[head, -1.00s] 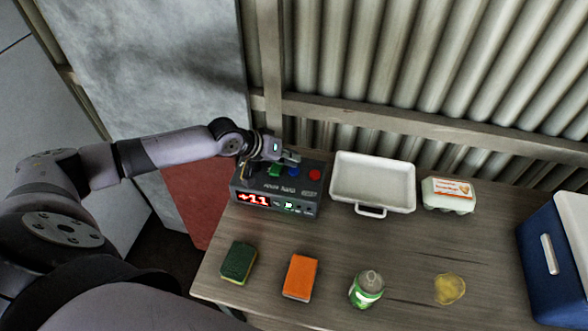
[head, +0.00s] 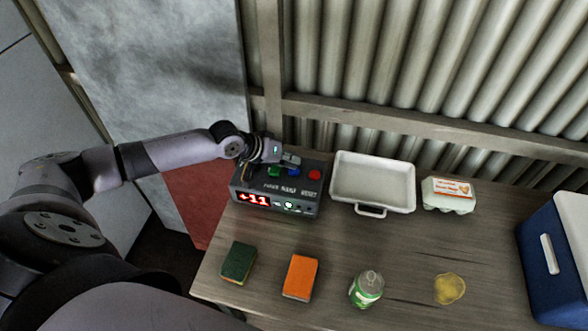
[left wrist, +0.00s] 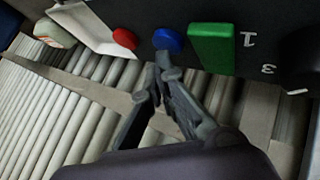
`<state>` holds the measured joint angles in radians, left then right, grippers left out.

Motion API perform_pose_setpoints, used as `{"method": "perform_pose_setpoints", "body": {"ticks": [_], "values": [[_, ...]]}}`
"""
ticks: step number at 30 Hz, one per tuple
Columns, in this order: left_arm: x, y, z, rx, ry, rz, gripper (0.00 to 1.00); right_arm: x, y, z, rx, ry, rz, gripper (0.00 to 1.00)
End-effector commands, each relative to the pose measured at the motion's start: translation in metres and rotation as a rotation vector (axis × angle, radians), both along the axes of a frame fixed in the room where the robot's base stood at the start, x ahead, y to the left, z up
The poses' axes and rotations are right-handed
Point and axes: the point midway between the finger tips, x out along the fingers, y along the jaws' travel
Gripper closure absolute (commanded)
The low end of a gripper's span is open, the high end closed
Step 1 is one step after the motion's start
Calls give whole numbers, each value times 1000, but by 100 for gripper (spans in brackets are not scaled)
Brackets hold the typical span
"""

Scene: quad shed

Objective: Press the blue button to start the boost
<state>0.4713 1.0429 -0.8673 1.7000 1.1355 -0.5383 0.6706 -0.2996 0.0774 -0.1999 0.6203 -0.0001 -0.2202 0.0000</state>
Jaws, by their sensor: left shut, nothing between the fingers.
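The dark control box (head: 250,184) stands at the back left of the table, its red display reading "+11". On its top are a green button (head: 273,171), the blue button (head: 293,172) and a red button (head: 314,174). My left gripper (head: 294,161) is shut and empty, reaching in from the left over the box's back part. In the left wrist view its fingertips (left wrist: 163,60) are at the near edge of the blue button (left wrist: 167,39); I cannot tell if they touch it. The gripper partly hides the blue button in the head view. My right gripper is not in view.
A white tray (head: 341,194) stands right of the box, then an egg carton (head: 448,199). A blue cooler (head: 551,262) is far right.

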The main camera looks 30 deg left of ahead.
Motion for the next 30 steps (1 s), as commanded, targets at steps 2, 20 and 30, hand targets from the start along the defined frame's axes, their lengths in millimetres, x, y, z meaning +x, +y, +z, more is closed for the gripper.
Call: {"method": "perform_pose_setpoints", "body": {"ticks": [2,20,30], "values": [[0,0,-1,0,0,0,100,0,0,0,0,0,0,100],[0,0,-9,0,1,-1,100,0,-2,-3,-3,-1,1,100],[0,0,-10,0,1,-1,100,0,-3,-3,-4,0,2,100]]}}
